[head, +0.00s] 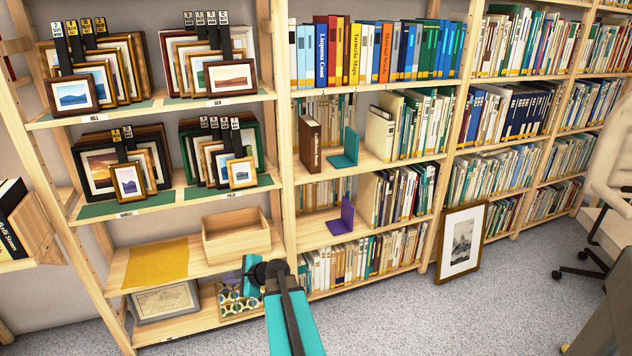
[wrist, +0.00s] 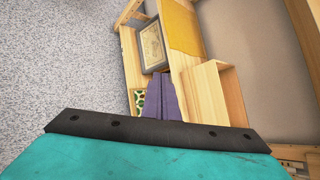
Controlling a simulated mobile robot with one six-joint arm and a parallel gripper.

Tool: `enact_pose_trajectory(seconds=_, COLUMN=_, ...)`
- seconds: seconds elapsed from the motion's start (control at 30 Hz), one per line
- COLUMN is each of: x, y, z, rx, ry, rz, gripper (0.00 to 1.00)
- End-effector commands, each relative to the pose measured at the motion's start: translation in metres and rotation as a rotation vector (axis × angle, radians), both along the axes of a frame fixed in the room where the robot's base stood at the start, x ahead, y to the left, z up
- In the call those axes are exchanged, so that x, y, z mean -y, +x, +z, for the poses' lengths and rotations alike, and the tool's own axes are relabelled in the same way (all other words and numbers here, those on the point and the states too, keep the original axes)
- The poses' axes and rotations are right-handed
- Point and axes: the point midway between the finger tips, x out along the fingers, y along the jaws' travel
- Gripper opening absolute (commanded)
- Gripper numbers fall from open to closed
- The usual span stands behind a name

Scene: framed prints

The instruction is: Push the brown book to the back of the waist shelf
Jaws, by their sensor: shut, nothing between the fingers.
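The brown book (head: 310,145) stands upright at the left end of a middle shelf (head: 322,172) of the centre bookcase in the head view. Its lettered spine faces out, close to the front edge. A teal bookend (head: 345,150) stands to its right with a small gap between them. My gripper (head: 249,264) is low in front of the left rack, below and left of the book, well apart from it. Its purple fingers (wrist: 163,92) are together and empty in the wrist view. The book is not in the wrist view.
A wooden tray (head: 237,238) and a yellow mat (head: 157,263) lie on the left rack near my gripper. A purple bookend (head: 342,220) stands one shelf below the book. A framed print (head: 461,241) leans at the right. The grey floor in front is open.

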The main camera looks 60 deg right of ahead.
Motion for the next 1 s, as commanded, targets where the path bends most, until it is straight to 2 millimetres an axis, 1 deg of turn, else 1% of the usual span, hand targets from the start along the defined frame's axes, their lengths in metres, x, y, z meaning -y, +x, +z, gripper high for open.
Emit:
enact_pose_trajectory(seconds=0.03, x=0.029, y=-0.002, z=0.011, rx=0.04, ry=0.028, rz=-0.075, gripper=0.0)
enact_pose_trajectory(seconds=0.07, x=0.044, y=-0.003, z=0.021, rx=0.064, ry=0.05, rz=-0.117, gripper=0.0)
enact_pose_trajectory(seconds=0.1, x=0.064, y=-0.006, z=0.033, rx=0.097, ry=0.079, rz=-0.174, gripper=0.0)
enact_pose_trajectory(seconds=0.17, x=0.094, y=-0.012, z=0.051, rx=0.15, ry=0.121, rz=-0.256, gripper=0.0)
enact_pose_trajectory(seconds=0.2, x=0.114, y=-0.018, z=0.063, rx=0.185, ry=0.15, rz=-0.31, gripper=0.0)
enact_pose_trajectory(seconds=0.27, x=0.144, y=-0.027, z=0.082, rx=0.241, ry=0.195, rz=-0.389, gripper=0.0)
enact_pose_trajectory(seconds=0.3, x=0.163, y=-0.035, z=0.095, rx=0.279, ry=0.225, rz=-0.44, gripper=0.0)
enact_pose_trajectory(seconds=0.37, x=0.192, y=-0.049, z=0.114, rx=0.338, ry=0.269, rz=-0.512, gripper=0.0)
enact_pose_trajectory(seconds=0.4, x=0.211, y=-0.059, z=0.127, rx=0.378, ry=0.298, rz=-0.56, gripper=0.0)
enact_pose_trajectory(seconds=0.47, x=0.238, y=-0.076, z=0.146, rx=0.442, ry=0.344, rz=-0.627, gripper=0.0)
enact_pose_trajectory(seconds=0.5, x=0.256, y=-0.088, z=0.159, rx=0.484, ry=0.373, rz=-0.672, gripper=0.0)
enact_pose_trajectory(seconds=0.57, x=0.28, y=-0.107, z=0.177, rx=0.545, ry=0.417, rz=-0.728, gripper=0.0)
enact_pose_trajectory(seconds=0.6, x=0.294, y=-0.119, z=0.188, rx=0.585, ry=0.443, rz=-0.764, gripper=0.0)
enact_pose_trajectory(seconds=0.7, x=0.322, y=-0.146, z=0.212, rx=0.669, ry=0.5, rz=-0.83, gripper=0.0)
enact_pose_trajectory(seconds=0.8, x=0.34, y=-0.166, z=0.228, rx=0.727, ry=0.539, rz=-0.873, gripper=0.0)
enact_pose_trajectory(seconds=0.9, x=0.348, y=-0.177, z=0.237, rx=0.759, ry=0.562, rz=-0.895, gripper=0.0)
enact_pose_trajectory(seconds=1.0, x=0.351, y=-0.18, z=0.24, rx=0.769, ry=0.569, rz=-0.901, gripper=0.0)
